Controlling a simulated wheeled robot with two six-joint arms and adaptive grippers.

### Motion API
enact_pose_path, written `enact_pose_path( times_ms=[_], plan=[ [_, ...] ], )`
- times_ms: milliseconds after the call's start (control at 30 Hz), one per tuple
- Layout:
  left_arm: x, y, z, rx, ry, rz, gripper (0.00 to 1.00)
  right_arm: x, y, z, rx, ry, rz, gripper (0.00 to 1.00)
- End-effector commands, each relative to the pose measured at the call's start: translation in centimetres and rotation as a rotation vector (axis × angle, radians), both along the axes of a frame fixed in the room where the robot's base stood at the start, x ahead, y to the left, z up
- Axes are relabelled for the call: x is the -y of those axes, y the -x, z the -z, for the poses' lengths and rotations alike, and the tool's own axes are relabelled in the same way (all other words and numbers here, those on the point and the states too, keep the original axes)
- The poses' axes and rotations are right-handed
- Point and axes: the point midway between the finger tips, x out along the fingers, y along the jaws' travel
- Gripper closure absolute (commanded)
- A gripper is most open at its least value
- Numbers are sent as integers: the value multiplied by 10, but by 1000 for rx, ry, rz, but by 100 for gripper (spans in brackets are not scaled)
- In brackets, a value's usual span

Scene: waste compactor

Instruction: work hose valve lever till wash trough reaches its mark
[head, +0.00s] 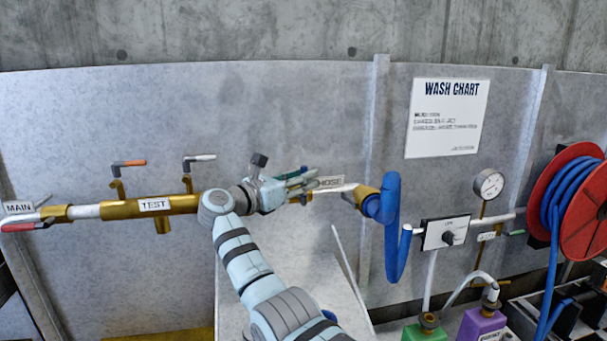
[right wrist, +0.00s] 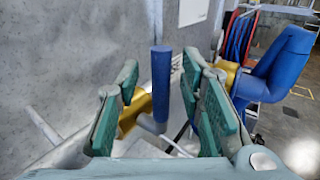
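The hose valve lever (right wrist: 160,72), with a blue grip, stands upright in the right wrist view, on a brass valve (right wrist: 136,112). My right gripper (right wrist: 157,88) is open, with green-padded fingers on either side of the lever and gaps on both sides. My left gripper is not in view. I cannot make out the wash trough's level or mark; a pale grey surface (head: 240,285) below my arm may be part of it.
The TEST pipe (head: 154,205), with two small levers above it, and the red MAIN lever (head: 18,227) are on the left.

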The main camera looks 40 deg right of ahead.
Motion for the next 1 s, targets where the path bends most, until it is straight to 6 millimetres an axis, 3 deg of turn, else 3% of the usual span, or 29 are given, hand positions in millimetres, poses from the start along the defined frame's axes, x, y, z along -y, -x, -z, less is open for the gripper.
enact_pose_path(
  times_ms=[100,333,567,1000],
  plan=[
    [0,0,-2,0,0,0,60,11,-1,0,0,-1,0,65],
    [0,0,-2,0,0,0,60,13,-1,1,0,-1,-1,65],
    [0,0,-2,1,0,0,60,12,-1,1,0,0,-1,100],
    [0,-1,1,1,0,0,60,14,1,1,-6,12,4,100]
  ],
)
